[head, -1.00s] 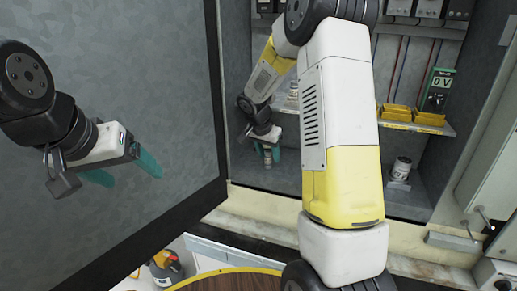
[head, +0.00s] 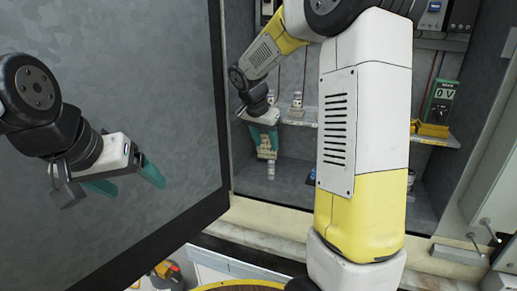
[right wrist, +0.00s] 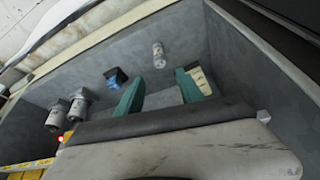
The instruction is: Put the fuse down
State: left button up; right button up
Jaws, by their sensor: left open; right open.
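A small pale cylinder, which looks like the fuse (head: 270,172), stands upright on the cabinet floor below my right gripper (head: 264,143). It also shows in the right wrist view (right wrist: 159,55), beyond the fingertips and apart from them. My right gripper is open with teal fingers, seen near in the right wrist view (right wrist: 157,92), and nothing is gripped between them. A cream part shows behind its fingers in the head view; I cannot tell what it is. My left gripper (head: 125,180) is open and empty in front of the grey cabinet door.
The shelf (head: 300,122) above carries another pale fuse-like piece (head: 297,103). A yellow tray (head: 430,130) and a green meter reading 0 V (head: 441,101) are at right. A blue item (right wrist: 115,77) and two cylinders (right wrist: 66,110) stand inside. My right arm hides the cabinet's middle.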

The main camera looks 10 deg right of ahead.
jog(key=s+a+r+n+t+y, duration=0.1)
jog(key=s+r+n, duration=0.1)
jog(key=s, duration=0.7)
jog(key=s+a+r+n+t+y, duration=0.1)
jog(key=s+r+n+y, duration=0.1)
jog(key=s, duration=0.6)
jog(key=s+a+r+n+t+y, duration=0.1)
jog(key=s+r+n+y, duration=0.1)
jog(key=s+n, duration=0.3)
jog(key=s+r, duration=0.1)
jog(key=s, duration=0.3)
jog(key=shift+s+r, duration=0.25)
jog(key=shift+s, duration=0.1)
jog(key=shift+a, duration=0.1)
jog(key=shift+c, duration=0.3)
